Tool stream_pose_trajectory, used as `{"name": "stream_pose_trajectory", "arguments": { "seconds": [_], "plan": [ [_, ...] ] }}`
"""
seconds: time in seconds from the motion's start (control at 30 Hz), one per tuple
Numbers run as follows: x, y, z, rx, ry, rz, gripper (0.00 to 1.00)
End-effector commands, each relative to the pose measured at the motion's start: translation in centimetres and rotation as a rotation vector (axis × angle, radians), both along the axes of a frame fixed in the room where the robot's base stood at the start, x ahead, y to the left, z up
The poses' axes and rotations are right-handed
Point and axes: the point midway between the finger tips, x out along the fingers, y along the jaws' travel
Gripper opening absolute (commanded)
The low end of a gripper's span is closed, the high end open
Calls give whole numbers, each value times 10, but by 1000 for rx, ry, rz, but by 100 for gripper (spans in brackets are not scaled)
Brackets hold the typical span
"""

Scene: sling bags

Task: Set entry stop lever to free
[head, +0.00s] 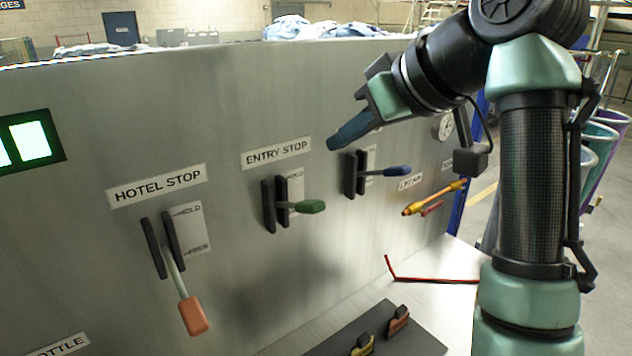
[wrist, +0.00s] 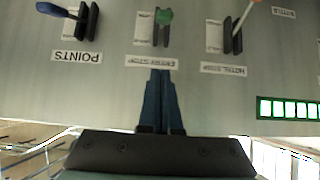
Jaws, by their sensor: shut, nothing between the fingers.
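The entry stop lever (head: 308,206) has a green handle that sticks out from its black slot on the grey panel, under the ENTRY STOP label (head: 276,152). The plate beside it reads HOLD at the top; its lower part is hidden behind the handle. In the wrist view, upside down, the green handle (wrist: 164,17) is at the top centre. My gripper (head: 333,146) is shut and empty, above and to the right of the lever in the head view. In the wrist view my gripper (wrist: 160,73) points at the ENTRY STOP label, apart from the handle.
The hotel stop lever (head: 191,312), orange-handled, hangs down by FREE at the left. A blue-handled lever (head: 397,171) sticks out to the right. A yellow-orange handle (head: 435,198) is farther right. Below are a white ledge, a red bent rod (head: 430,280) and a dark pedal plate (head: 415,338).

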Motion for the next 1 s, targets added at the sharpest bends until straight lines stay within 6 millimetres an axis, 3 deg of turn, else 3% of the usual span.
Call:
{"name": "stream_pose_trajectory", "arguments": {
  "seconds": [0.27,0.67,1.0],
  "plan": [
    [11,9,-9,2,4,1,0],
    [64,48,-60,2,5,0,0],
    [51,37,-94,1,1,-2,0]
  ]
}}
